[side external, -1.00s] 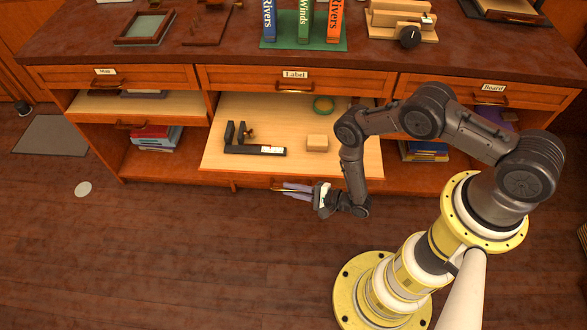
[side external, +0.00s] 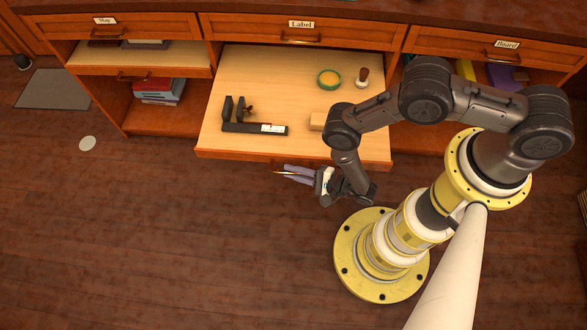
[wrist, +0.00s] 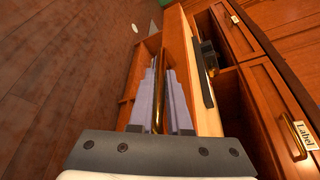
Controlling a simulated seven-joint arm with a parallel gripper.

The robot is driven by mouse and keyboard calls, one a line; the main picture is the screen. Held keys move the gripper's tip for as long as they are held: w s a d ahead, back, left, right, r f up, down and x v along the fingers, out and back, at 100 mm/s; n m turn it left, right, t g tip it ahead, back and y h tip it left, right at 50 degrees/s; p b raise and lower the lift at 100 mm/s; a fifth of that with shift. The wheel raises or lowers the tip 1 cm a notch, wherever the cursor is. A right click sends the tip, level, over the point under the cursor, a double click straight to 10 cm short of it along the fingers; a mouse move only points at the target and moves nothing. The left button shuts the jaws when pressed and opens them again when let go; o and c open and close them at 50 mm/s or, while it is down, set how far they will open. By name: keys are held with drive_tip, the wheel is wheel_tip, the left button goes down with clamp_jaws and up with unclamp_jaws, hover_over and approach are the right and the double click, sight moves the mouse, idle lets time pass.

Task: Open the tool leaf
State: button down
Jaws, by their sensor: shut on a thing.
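The tool leaf (side external: 265,75) is a pale wooden pull-out board under the drawer marked "Label". It extends well out from the desk. On it lie a black clamp-like tool (side external: 245,128), a small wooden block (side external: 316,121), a green-rimmed round item (side external: 329,79) and a dark-handled stamp-like item (side external: 362,78). My gripper (side external: 288,173) is at the leaf's front edge, shut on its brass handle (side external: 279,173). In the wrist view the brass bar (wrist: 159,95) runs between the two grey fingers. Part of the block and the leaf's right side are hidden by my arm.
Closed drawers marked "Map" (side external: 115,28) and "Board" (side external: 490,45) flank the "Label" drawer (side external: 300,33). Books (side external: 160,90) sit on the lower left shelf. A grey mat (side external: 55,102) and a pale disc (side external: 87,143) lie on the floor. The floor before the leaf is clear.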

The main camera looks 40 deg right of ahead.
drive_tip(key=c, duration=0.9)
unclamp_jaws()
drive_tip(key=shift+o, duration=0.2)
drive_tip(key=v, duration=0.7)
drive_tip(key=shift+s, duration=0.2)
drive_tip(key=shift+r, duration=0.1)
